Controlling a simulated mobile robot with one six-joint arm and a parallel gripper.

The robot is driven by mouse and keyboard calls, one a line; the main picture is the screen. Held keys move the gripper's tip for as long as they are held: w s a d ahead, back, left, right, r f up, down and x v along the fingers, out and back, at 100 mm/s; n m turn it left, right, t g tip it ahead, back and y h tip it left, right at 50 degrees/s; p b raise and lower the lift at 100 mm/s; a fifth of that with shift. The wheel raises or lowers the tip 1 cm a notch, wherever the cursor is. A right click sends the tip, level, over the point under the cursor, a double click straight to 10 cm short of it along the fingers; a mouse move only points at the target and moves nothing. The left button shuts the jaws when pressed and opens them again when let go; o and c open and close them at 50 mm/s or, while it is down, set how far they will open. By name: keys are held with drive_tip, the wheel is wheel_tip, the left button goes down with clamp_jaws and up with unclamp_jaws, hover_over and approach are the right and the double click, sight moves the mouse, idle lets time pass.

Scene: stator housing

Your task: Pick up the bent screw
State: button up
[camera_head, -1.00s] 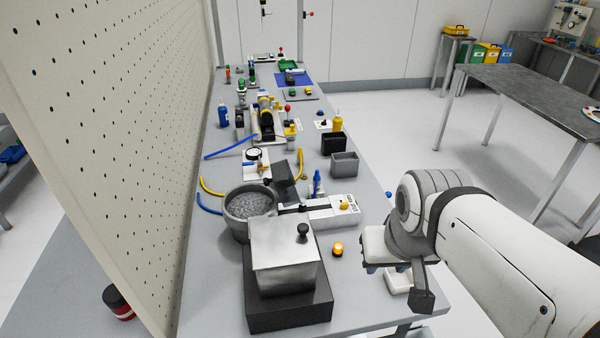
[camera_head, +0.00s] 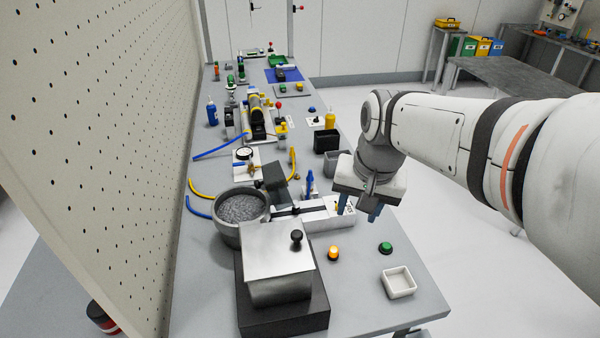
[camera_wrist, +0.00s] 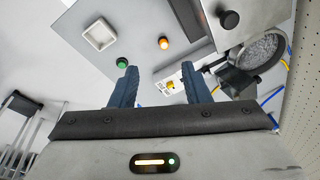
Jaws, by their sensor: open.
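I cannot make out a bent screw in either view; it is too small to tell or hidden. My gripper (camera_head: 359,212) points down above the right part of the bench, beside the white slotted fixture (camera_head: 312,217). Its two blue fingers are apart, with nothing seen between them. In the wrist view my gripper (camera_wrist: 162,72) also shows open and empty. A small square white tray (camera_head: 399,294) lies near the bench's front right corner and looks empty; it also shows in the wrist view (camera_wrist: 99,47).
A metal box with a black knob (camera_head: 278,253) stands on a dark base at the front. A grey bowl of granules (camera_head: 227,232) is behind it. An orange light (camera_head: 333,253) and a green button (camera_head: 385,248) sit on otherwise clear bench. A pegboard (camera_head: 100,130) walls the left.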

drive_tip(key=w+a+f+m+g+y+b, duration=0.1)
drive_tip(key=w+a+f+m, duration=0.1)
drive_tip(key=w, duration=0.5)
drive_tip(key=w+a+f+m+g, duration=0.1)
drive_tip(key=w+f+m, duration=0.1)
drive_tip(key=w, duration=0.6)
drive_tip(key=m+g+y+b, duration=0.1)
drive_tip(key=m+g+y, duration=0.1)
drive_tip(key=m, duration=0.3)
approach(296, 201)
drive_tip(key=f, duration=0.2)
drive_tip(key=x, duration=0.2)
drive_tip(key=p+x, duration=0.1)
drive_tip(key=x, duration=0.3)
drive_tip(key=shift+s+a+p, duration=0.25)
drive_tip(key=shift+a+p, duration=0.05)
drive_tip(key=shift+a, duration=0.15)
drive_tip(key=shift+a+f, duration=0.15)
drive_tip(key=shift+f, duration=0.25)
clamp_jaws()
